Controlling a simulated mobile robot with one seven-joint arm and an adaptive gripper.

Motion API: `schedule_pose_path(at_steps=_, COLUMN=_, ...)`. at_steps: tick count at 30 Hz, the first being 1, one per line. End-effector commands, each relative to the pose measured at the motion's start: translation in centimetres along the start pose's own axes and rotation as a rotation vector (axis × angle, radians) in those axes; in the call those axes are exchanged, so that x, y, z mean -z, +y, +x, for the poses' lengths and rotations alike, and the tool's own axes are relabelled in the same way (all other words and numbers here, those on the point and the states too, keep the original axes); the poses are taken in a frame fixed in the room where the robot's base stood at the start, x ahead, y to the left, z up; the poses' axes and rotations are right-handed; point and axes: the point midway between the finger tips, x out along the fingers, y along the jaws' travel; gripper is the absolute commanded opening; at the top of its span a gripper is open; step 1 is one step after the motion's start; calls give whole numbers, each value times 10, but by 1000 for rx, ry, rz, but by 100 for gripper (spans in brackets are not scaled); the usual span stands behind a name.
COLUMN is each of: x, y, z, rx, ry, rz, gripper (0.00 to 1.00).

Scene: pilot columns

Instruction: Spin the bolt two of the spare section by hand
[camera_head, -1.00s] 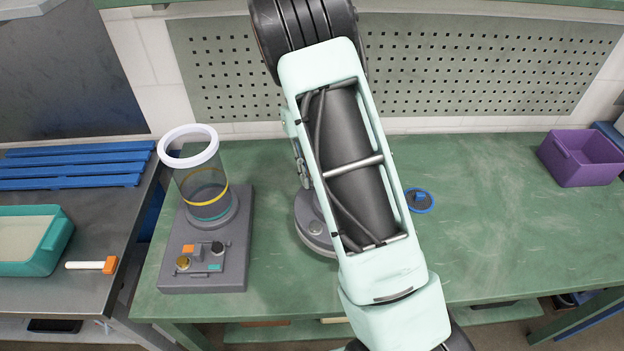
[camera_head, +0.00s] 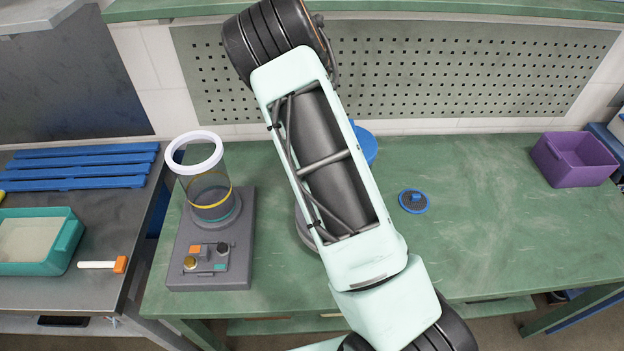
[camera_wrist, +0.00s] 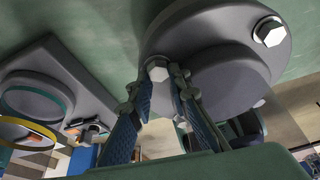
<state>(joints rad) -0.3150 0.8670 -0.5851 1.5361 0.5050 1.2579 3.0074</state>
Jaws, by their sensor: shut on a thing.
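In the wrist view, the spare section's grey round flange (camera_wrist: 225,55) fills the upper middle. A pale hex bolt head (camera_wrist: 157,70) sits at its near edge. My gripper (camera_wrist: 161,84) has its two fingers closed on this bolt head, one on each side. Another hex bolt (camera_wrist: 270,32) stands clear on the right of the flange. I cannot tell the bolts' numbering. In the head view, only a sliver of the flange (camera_head: 304,230) shows beside my arm, which hides the gripper and bolts.
A grey stand with a clear column (camera_head: 210,190) is left of my arm. A blue-rimmed disc (camera_head: 414,201) lies right of it; a purple bin (camera_head: 574,160) stands at the far right. The green table (camera_head: 490,235) is largely clear between them and the front edge.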

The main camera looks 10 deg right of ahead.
Motion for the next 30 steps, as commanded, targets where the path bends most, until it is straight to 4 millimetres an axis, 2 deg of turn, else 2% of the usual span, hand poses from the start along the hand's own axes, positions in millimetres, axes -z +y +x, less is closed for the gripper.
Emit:
schedule_pose_path(at_steps=15, x=1, y=-1, z=0, rx=-7, ry=3, rz=26, gripper=0)
schedule_pose_path(at_steps=30, x=3, y=-1, z=0, rx=-47, ry=6, rz=142, gripper=0)
